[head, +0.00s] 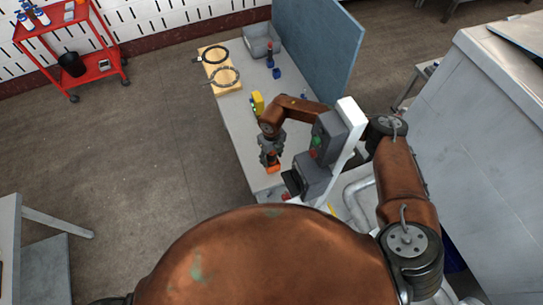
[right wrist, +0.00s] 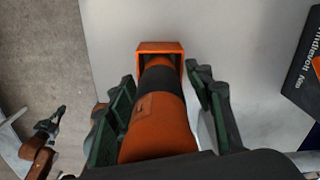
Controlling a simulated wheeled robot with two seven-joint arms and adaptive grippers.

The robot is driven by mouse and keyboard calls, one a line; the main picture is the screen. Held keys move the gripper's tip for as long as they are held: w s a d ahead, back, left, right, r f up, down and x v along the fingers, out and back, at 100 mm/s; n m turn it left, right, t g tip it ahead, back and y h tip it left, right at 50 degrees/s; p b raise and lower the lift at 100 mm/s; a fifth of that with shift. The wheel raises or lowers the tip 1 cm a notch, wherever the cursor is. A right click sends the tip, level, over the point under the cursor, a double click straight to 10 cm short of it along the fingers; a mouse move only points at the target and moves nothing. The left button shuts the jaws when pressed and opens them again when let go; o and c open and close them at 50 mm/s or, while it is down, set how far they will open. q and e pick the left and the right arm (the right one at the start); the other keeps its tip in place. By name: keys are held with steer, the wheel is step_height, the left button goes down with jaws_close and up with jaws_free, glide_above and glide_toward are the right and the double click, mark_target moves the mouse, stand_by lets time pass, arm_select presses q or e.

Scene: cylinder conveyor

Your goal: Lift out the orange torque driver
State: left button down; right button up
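The orange torque driver (right wrist: 158,125), with a wide black band, runs from my right gripper towards a square orange holder (right wrist: 147,46). Its far end is inside the holder's opening; how deep is hidden. My right gripper (right wrist: 165,105) has its green-lined fingers on either side of the driver. A light gap shows between the driver and the right-hand finger, and the other finger is close against or beside it. In the head view the right gripper (head: 270,158) is over the near part of the table. What looks like my left gripper (right wrist: 56,120) is small and far off; its fingers are unclear.
The grey table (head: 237,125) carries a yellow block (head: 257,103), a wooden board with two rings (head: 220,70), a grey bin (head: 261,40) and small blue parts. A blue panel (head: 318,45) stands along its right side. A black box (right wrist: 307,75) lies right of the driver.

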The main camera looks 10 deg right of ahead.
jaws_close()
steer(key=c, duration=0.5)
jaws_free()
steer(key=c, duration=0.7)
steer(key=shift+r+p, duration=2)
steer(key=shift+r, duration=1.85)
steer(key=shift+w, duration=0.1)
